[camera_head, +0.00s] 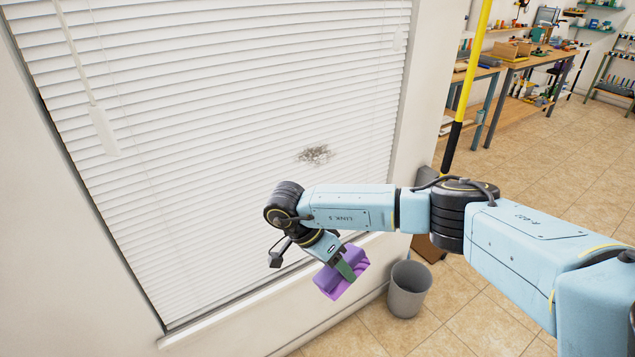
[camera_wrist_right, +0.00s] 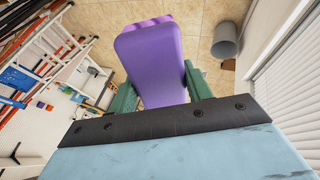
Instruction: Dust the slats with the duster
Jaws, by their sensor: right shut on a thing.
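White slatted blinds (camera_head: 230,110) cover the window on the left of the head view. A grey-brown patch of dust (camera_head: 315,154) lies on the slats right of the middle. My right gripper (camera_head: 346,268) is shut on a purple duster (camera_head: 334,284), below and a little right of the dust patch. The duster looks apart from the slats. In the right wrist view the duster (camera_wrist_right: 150,55) sits between the green fingers, and the blinds (camera_wrist_right: 290,85) are at the right edge. My left gripper is in neither view.
A grey bin (camera_head: 409,290) stands on the tiled floor below the sill. A yellow and black pole (camera_head: 466,85) rises beside the window wall. Workbenches (camera_head: 515,62) and shelves are at the back right. In the right wrist view, ladders (camera_wrist_right: 60,60) show at the left.

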